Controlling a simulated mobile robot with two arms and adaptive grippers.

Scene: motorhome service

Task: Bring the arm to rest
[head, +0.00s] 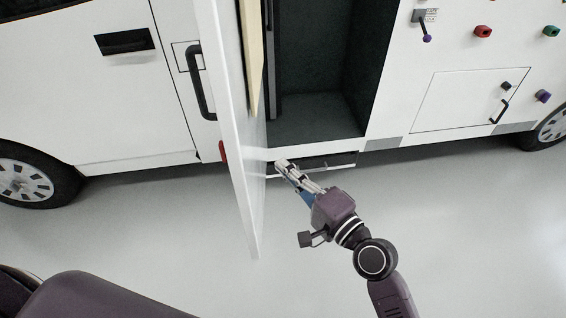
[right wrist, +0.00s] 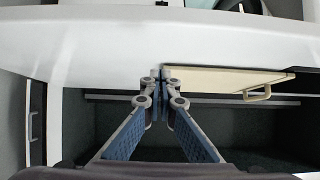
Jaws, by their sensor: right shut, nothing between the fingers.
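My right gripper (head: 284,165) is shut and empty, low in front of the motorhome's open doorway, beside the inner side of the open door (head: 232,110). I cannot tell whether the tips touch the door. My right arm (head: 375,258) reaches in from the lower right. My left gripper is not in view.
The motorhome's side (head: 400,90) runs across the back, with a dark doorway (head: 320,115) and a step (head: 335,162) below it. A closed hatch (head: 465,100) and several coloured fittings are on the right. The grey floor (head: 480,240) is clear at the right.

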